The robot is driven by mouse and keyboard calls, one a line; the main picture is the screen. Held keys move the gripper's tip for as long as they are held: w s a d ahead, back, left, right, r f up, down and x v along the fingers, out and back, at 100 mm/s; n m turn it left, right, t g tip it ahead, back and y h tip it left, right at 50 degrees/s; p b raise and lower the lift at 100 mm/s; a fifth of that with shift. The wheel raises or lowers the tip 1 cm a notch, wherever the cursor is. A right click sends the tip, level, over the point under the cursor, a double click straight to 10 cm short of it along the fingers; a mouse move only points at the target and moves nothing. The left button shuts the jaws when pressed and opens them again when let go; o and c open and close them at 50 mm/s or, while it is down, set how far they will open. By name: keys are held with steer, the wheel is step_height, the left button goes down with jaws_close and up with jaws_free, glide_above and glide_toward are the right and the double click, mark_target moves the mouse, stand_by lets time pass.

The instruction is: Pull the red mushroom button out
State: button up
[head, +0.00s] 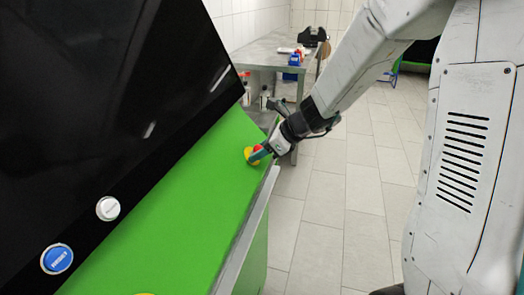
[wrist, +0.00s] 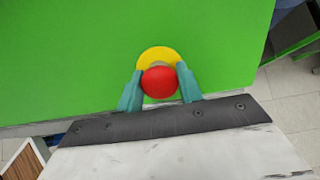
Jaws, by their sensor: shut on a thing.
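The red mushroom button (wrist: 159,82) sits in front of a yellow round collar (wrist: 158,54) on the green panel. In the wrist view the two teal fingertips of my gripper (wrist: 160,84) are shut on the red button, one on each side of it. In the head view my gripper (head: 262,155) reaches the button (head: 257,149) from the right, near the panel's right edge. The fingers hide part of the button and collar there. I cannot tell how far the button stands out from the collar.
The green panel (head: 190,190) has a metal edge (head: 245,230) on its right. A white button (head: 108,208) and a blue button (head: 57,258) sit at the lower left by the black screen (head: 100,90). A metal table (head: 262,52) with items stands behind. Tiled floor lies to the right.

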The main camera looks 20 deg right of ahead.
steer(key=shift+s+d+r, duration=0.1)
steer(key=shift+d+r, duration=0.1)
steer(key=shift+r, duration=0.05)
stand_by(0.5)
steer(key=o, duration=1.8)
steer(key=shift+o, duration=0.2)
steer(key=shift+s+d+r, duration=0.1)
steer(key=v, duration=0.6)
steer(key=shift+d+r, duration=0.25)
steer(key=shift+s, duration=0.15)
